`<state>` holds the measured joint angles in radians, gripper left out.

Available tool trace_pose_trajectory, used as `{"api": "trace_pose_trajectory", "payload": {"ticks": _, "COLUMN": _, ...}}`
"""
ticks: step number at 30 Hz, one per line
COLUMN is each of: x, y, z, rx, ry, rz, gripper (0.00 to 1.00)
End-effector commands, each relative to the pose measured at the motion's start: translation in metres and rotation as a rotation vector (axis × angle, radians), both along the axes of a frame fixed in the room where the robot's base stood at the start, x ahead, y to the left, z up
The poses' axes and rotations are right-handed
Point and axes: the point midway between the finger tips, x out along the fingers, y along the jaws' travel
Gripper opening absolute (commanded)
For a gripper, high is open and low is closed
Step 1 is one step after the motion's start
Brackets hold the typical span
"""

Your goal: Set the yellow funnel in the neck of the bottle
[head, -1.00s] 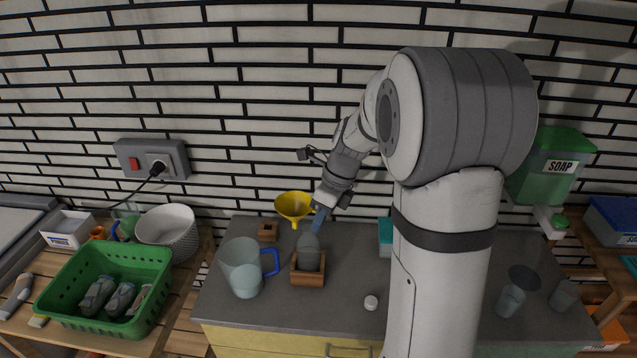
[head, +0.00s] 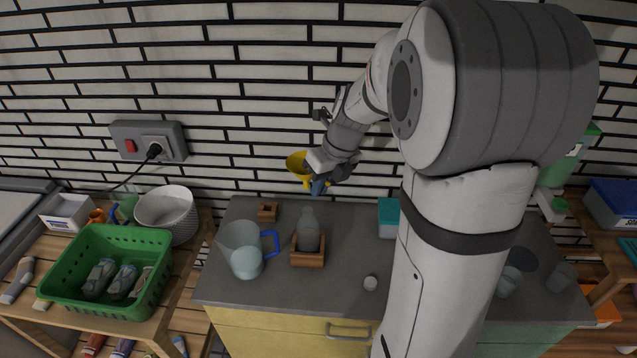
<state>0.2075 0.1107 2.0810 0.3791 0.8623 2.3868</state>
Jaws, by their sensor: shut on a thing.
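The yellow funnel (head: 298,163) is held by my gripper (head: 316,184), which is shut on it. The funnel is in the air above the counter, tilted, with its wide mouth to the upper left; my gripper hides part of it. The grey translucent bottle (head: 308,232) stands upright in a wooden holder (head: 307,258) on the counter. The funnel is above the bottle and apart from it.
A clear jug (head: 241,250) with a blue handle stands just left of the bottle. A small wooden block (head: 267,211) lies behind, a white cap (head: 370,283) in front right. A teal box (head: 388,218) stands to the right. The counter's front centre is clear.

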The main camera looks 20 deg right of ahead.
Motion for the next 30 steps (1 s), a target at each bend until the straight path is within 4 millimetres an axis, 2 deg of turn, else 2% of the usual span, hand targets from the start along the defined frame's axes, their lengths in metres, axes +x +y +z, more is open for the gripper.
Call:
{"api": "trace_pose_trajectory", "payload": {"ticks": 21, "x": 0.000, "y": 0.001, "z": -0.053, "rx": -0.001, "ry": 0.000, "rz": 0.002, "gripper": 0.00}}
{"api": "trace_pose_trajectory", "payload": {"ticks": 30, "x": 0.000, "y": 0.001, "z": -0.058, "rx": 0.000, "ry": 0.000, "rz": 0.003, "gripper": 0.00}}
